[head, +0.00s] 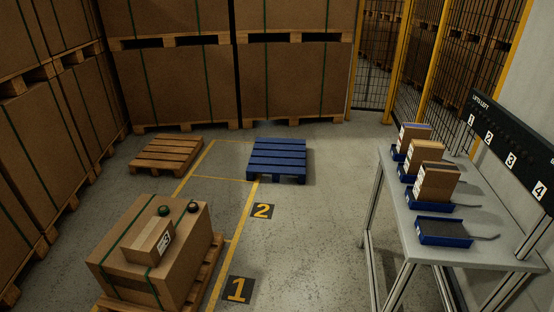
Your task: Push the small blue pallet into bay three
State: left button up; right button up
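The small blue pallet (277,158) lies flat on the concrete floor, in front of the far wall of boxed pallets. Its left front corner is at the end of a yellow floor line. The yellow-lined floor patch (220,164) is directly left of it, between it and a small brown wooden pallet (167,153). Number plates 2 (262,211) and 1 (238,290) are on the floor nearer to me. No plate with a 3 shows on the floor, so I cannot tell which patch is bay three. Neither of my grippers is in view.
A large carton (137,272) on a pallet stands at the near left, with a smaller box and two dark round items on top. A bench (402,222) with blue trays and boxes stands at right. Tall boxed pallets line the left and back. The middle floor is clear.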

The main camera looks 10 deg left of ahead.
aim_at(278, 157)
jog(key=i+j, duration=0.1)
jog(key=i, duration=0.95)
jog(key=i+j, duration=0.1)
jog(key=i, duration=1.6)
jog(key=i+z, duration=0.15)
jog(key=i, duration=0.6)
jog(key=i+j, duration=0.15)
jog(key=i, duration=0.55)
jog(key=i+l+u, duration=0.15)
jog(key=i+l, duration=0.15)
jog(key=i, duration=0.3)
jog(key=i+l+u, duration=0.15)
jog(key=i+l, duration=0.25)
jog(key=i, duration=0.15)
